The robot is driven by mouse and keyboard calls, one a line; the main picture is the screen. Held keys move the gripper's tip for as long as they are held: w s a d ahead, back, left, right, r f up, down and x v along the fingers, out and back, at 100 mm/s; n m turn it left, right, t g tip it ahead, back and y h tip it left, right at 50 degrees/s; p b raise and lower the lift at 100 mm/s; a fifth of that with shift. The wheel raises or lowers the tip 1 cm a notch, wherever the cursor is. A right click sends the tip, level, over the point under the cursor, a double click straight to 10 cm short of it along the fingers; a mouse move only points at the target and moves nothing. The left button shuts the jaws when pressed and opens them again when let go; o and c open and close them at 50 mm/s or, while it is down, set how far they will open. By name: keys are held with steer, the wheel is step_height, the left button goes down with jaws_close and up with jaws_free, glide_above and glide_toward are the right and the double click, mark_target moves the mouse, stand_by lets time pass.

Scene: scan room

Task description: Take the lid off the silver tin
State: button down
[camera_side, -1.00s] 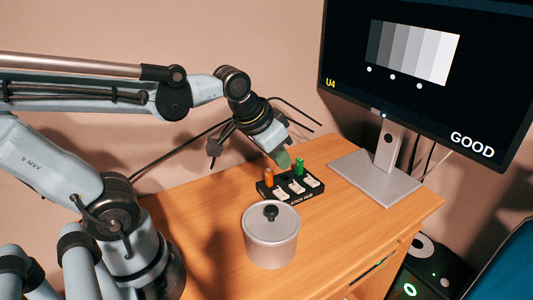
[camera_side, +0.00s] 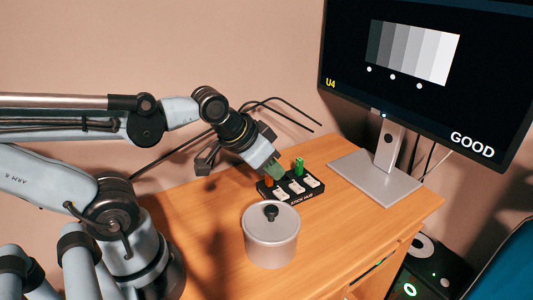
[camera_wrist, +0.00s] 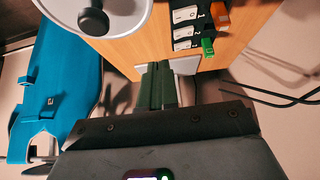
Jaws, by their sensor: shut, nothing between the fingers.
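The silver tin (camera_side: 270,245) stands upright on the wooden desk, with its lid (camera_side: 284,216) on and a black knob (camera_side: 270,212) at the lid's centre. In the wrist view the lid (camera_wrist: 125,15) and its knob (camera_wrist: 93,20) show at the top left, cut by the frame edge. My gripper (camera_side: 275,172) is shut and empty, its green fingers apart from the tin, behind it and over the left end of the black stick hub. The shut fingers (camera_wrist: 156,85) also show in the middle of the wrist view.
The stick hub (camera_side: 291,197) holds an orange stick and a green stick (camera_side: 299,167) behind the tin. A monitor on a silver stand (camera_side: 375,178) is at the right. The desk (camera_side: 355,230) is clear right of the tin. Black cables run behind my gripper.

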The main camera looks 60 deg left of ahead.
steer(key=c, duration=0.8)
jaws_free()
steer(key=s+d+r+m+g, duration=0.4)
steer(key=r+m+g, duration=0.15)
steer(key=r, duration=0.25)
glide_above(271, 208)
steer(key=shift+n+h, duration=0.35)
steer(key=shift+h, duration=0.05)
step_height(271, 208, down, 6)
steer(key=shift+s+a+f, duration=0.1)
steer(key=shift+s+a, duration=0.05)
steer(key=shift+f, duration=2.75)
